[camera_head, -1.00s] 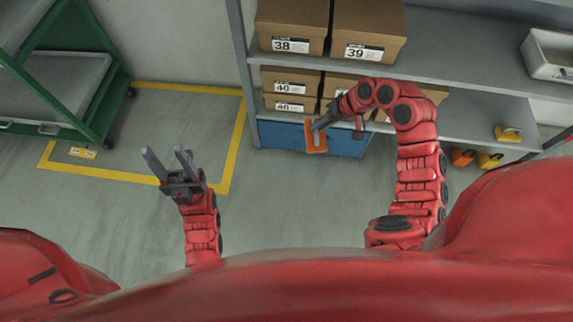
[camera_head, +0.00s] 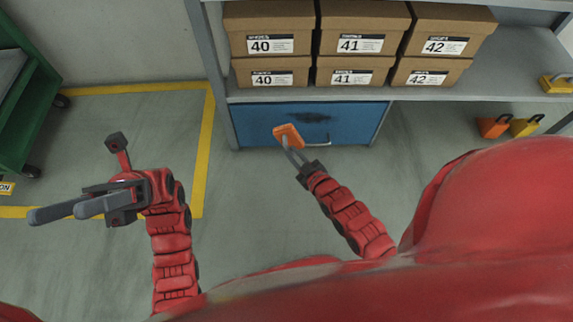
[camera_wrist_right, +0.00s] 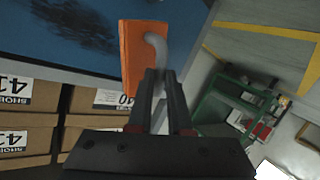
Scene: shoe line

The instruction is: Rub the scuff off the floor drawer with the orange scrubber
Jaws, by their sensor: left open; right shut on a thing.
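The blue floor drawer (camera_head: 350,122) sits at the bottom of the shelf unit in the head view. A dark scuff (camera_head: 308,117) marks the upper middle of its front, and a pale handle (camera_head: 318,141) is below. My right gripper (camera_head: 296,157) is shut on the grey handle of the orange scrubber (camera_head: 288,136). The scrubber is in front of the drawer's left part, left of and below the scuff; I cannot tell if it touches. The right wrist view shows the scrubber (camera_wrist_right: 140,60) against the blue drawer (camera_wrist_right: 75,35). My left gripper (camera_head: 55,211) is open and empty above the floor.
Shoe boxes (camera_head: 348,42) fill the shelf above the drawer. A yellow-handled item (camera_head: 556,84) lies on the shelf at right. Orange and yellow items (camera_head: 508,126) stand at lower right. A green rack (camera_head: 30,110) stands at left. The floor before the drawer is clear.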

